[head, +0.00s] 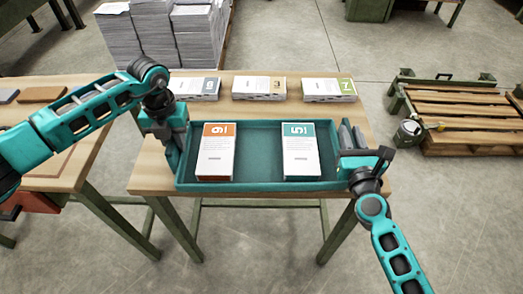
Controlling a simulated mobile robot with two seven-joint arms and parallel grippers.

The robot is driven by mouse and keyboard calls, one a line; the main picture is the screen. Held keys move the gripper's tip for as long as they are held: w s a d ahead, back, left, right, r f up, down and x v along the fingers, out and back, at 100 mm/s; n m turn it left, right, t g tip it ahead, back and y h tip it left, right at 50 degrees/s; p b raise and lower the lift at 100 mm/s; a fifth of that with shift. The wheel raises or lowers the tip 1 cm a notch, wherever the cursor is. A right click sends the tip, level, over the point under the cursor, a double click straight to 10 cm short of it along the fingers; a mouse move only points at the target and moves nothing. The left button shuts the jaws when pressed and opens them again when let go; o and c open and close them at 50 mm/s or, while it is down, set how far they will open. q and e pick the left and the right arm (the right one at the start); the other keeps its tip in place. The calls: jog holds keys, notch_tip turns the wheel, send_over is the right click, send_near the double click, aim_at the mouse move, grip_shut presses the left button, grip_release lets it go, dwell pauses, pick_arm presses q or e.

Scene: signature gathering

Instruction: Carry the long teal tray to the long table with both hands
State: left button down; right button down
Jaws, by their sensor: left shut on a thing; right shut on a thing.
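The long teal tray (256,184) shows in the head view at the small wooden table in front of me. Inside it lie an orange-topped booklet stack marked 6 or 9 (215,155) on the left and a teal-topped stack marked 5 (301,153) on the right. My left gripper (175,155) is shut on the tray's left end. My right gripper (352,150) is shut on its right end. The tray looks level; I cannot tell whether it touches the tabletop. Which table is the long table is not clear from this view.
Three more stacks, grey (197,88), tan (259,88) and green marked 7 (329,90), lie along the table's (150,175) back edge. Another wooden table (70,175) adjoins at left. Paper piles (170,35) stand behind. A pallet (465,130) and metal can (409,133) are at right. Front floor is clear.

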dwell(0.3)
pick_arm(q)
jog(key=shift+r, duration=0.2)
pick_arm(e)
jog(key=shift+r, duration=0.3)
